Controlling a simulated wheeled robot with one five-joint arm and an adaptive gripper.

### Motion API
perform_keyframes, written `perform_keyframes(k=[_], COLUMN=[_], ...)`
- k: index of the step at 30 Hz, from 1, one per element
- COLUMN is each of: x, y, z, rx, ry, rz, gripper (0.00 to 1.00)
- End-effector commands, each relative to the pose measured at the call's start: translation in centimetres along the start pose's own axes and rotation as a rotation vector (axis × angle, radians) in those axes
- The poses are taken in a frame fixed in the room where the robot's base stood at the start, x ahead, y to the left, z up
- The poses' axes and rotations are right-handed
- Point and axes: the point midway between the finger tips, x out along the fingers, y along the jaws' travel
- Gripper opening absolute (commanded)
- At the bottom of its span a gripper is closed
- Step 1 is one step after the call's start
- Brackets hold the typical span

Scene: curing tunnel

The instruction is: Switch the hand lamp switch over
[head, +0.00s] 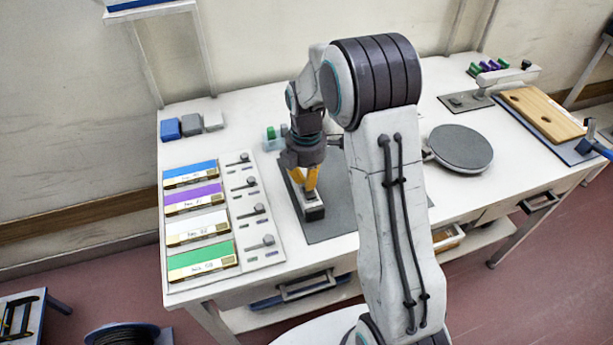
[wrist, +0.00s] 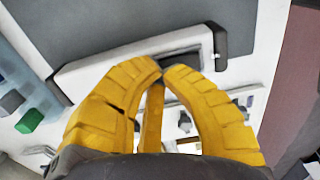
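The hand lamp appears to be the pale, narrow block with a dark end (head: 314,213) on the grey mat, under my gripper. In the wrist view the lamp (wrist: 95,73) is a long pale body with a dark grey section and a black end piece at the right. I cannot clearly make out its switch; the fingers may hide it. My gripper (head: 309,189) points down at the lamp with its yellow fingers. In the wrist view the fingertips (wrist: 163,72) are together, with nothing seen between them, over the lamp's dark section. I cannot tell if they touch it.
Left of the lamp stands a panel (head: 273,259) with several sliders beside coloured, labelled boxes (head: 203,262). Small blue and grey blocks (head: 191,127) sit at the back left. A round grey plate (head: 461,148) and a wooden board (head: 540,113) lie to the right.

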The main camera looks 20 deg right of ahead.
Motion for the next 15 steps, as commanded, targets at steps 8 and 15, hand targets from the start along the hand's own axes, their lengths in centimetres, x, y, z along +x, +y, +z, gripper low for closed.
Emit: perform_keyframes(k=[8,15], x=[-2.2,-5.7], y=[0.0,0.3], z=[-0.4,-0.5], rx=[0.000,0.001], ry=[0.000,0.000], rz=[0.002,0.006], gripper=[0.00,0.00])
